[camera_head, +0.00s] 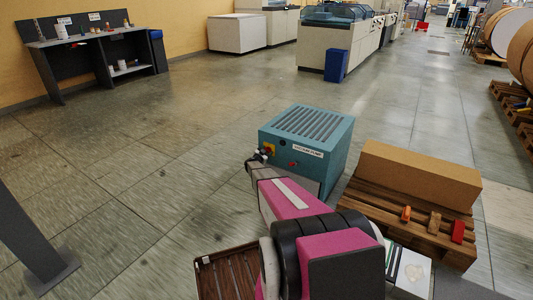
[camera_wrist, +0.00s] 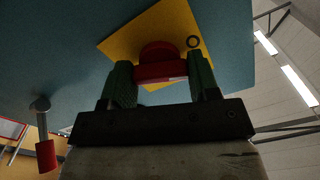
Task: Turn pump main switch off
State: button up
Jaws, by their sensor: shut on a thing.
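The teal pump (camera_head: 325,166) stands on the floor, with a slatted top and a white label on its front. Its main switch is a red knob (camera_wrist: 155,52) on a yellow plate (camera_wrist: 180,20), which also shows small in the head view (camera_head: 269,149). My gripper (camera_wrist: 162,74) has its green fingers on both sides of the red knob and is shut on it. In the head view my gripper (camera_head: 258,158) is at the front left of the pump. The knob's exact angle is hard to tell.
Another red part on a stem (camera_wrist: 46,156) sticks out from the pump face. A wooden pallet (camera_head: 395,221) with a brown box (camera_head: 420,176) stands close right of the pump. A dark workbench (camera_head: 92,58) is far left. The floor left of the pump is clear.

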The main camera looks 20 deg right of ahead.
jog(key=n, duration=0.4)
jog(key=shift+s, duration=0.1)
dwell(0.7)
jog(key=o, duration=0.9)
jog(key=shift+a, duration=0.1)
jog(key=v, duration=1)
jog(key=shift+s+a, duration=0.25)
jog(key=shift+a, duration=0.05)
